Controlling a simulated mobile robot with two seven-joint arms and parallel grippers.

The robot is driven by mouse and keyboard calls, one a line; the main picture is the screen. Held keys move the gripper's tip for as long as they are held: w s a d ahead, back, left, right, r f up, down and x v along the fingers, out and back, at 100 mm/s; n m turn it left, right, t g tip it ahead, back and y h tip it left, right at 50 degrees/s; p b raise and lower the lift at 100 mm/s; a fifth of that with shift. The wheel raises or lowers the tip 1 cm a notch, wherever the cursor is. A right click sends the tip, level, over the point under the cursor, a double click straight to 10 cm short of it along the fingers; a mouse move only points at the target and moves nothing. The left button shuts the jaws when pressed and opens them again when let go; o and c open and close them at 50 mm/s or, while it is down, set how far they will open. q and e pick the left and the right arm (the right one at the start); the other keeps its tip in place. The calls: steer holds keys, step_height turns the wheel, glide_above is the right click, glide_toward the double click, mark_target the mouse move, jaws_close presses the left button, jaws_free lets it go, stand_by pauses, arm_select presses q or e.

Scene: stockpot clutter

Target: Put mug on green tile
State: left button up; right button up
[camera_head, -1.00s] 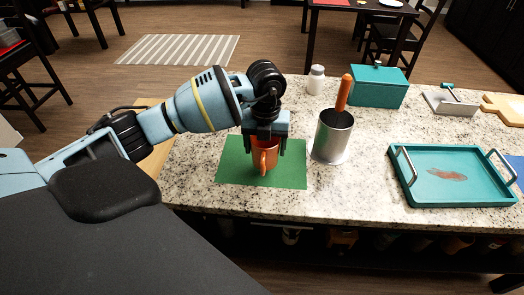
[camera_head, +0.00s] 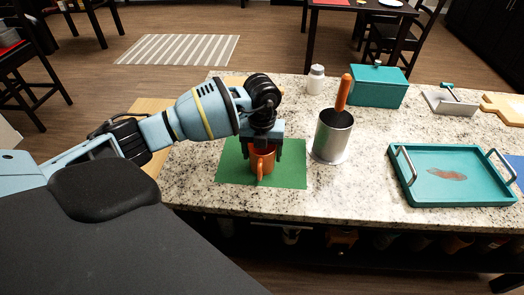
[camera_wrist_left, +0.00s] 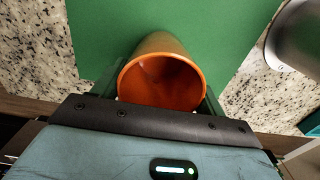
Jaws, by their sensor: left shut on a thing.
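The orange mug (camera_head: 262,164) is upright over the green tile (camera_head: 292,174), which lies flat on the counter. My left gripper (camera_head: 263,150) is shut on the mug from above, with a finger on either side of it. In the left wrist view the mug (camera_wrist_left: 162,80) sits between the fingers, its round opening facing the camera, with the green tile (camera_wrist_left: 215,28) behind it. I cannot tell whether the mug's base touches the tile. My right gripper is out of view.
A metal pot (camera_head: 333,137) with an orange-handled utensil (camera_head: 344,92) stands just right of the tile. A teal tray (camera_head: 452,176) lies farther right. A white bottle (camera_head: 316,79) and a teal box (camera_head: 378,88) stand behind. Speckled counter (camera_head: 358,185) is bare between pot and tray.

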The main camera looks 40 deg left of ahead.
arm_select(q)
steer(key=o, duration=1.1)
steer(key=shift+o, duration=0.2)
steer(key=shift+r, duration=0.1)
step_height(320, 180, up, 12)
steer(key=shift+p, duration=0.3)
